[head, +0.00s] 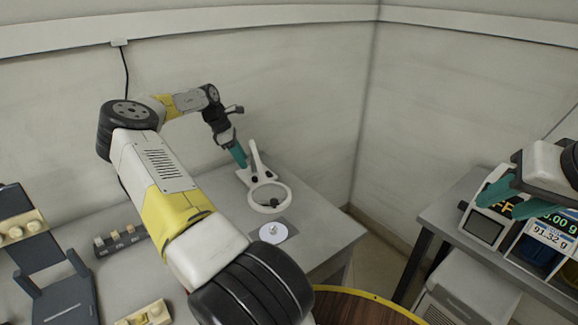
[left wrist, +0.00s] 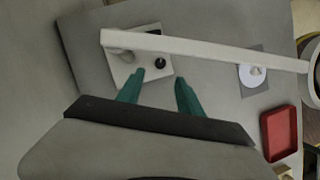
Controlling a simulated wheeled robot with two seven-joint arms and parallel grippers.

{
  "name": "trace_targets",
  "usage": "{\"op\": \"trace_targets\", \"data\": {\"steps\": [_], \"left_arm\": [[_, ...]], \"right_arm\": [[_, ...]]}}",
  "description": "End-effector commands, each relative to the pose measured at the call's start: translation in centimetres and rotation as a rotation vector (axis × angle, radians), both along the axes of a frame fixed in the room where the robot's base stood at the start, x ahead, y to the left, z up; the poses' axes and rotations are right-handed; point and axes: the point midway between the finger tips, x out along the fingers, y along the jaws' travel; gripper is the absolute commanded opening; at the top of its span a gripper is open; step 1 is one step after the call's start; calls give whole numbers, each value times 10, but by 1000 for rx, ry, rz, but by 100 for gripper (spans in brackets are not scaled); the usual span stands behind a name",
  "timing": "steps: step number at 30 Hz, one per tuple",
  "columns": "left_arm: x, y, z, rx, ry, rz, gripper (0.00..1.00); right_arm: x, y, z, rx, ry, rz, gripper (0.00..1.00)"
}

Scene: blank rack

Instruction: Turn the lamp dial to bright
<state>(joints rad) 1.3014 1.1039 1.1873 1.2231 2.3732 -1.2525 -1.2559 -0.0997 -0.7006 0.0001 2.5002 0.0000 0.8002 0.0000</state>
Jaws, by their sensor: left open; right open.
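The white magnifier lamp (head: 268,197) stands on the table in the head view, with its ring toward me. The left wrist view shows its pale base plate (left wrist: 125,75) and white arm (left wrist: 200,44). A small black dial (left wrist: 160,62) sits on the base. My left gripper (head: 241,160) is at the lamp's base. In the left wrist view its teal fingers (left wrist: 159,77) are apart, with the dial just beyond and between their tips, not clearly touched. The dial's setting is too small to read. My right gripper (head: 498,207) is open at the far right, away from the lamp.
A white disc (head: 273,232) lies on a grey square near the table's front edge. A red tray (left wrist: 279,133) shows in the left wrist view. A switch strip (head: 120,241) lies left. A second table (head: 450,215) holds scales with lit displays (head: 553,236).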

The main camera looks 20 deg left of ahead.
Motion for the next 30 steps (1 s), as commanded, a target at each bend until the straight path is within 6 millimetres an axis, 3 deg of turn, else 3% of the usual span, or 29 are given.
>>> {"op": "trace_targets", "data": {"steps": [5,18,28,30], "left_arm": [[0,0,-11,-1,1,1,43],[13,-20,-67,0,1,2,43],[14,-21,-72,1,0,3,43],[14,-21,-72,1,0,3,33]], "right_arm": [[0,0,0,0,1,0,43],[0,0,0,0,0,0,43],[0,0,0,0,0,0,43],[0,0,0,0,0,0,43]]}}
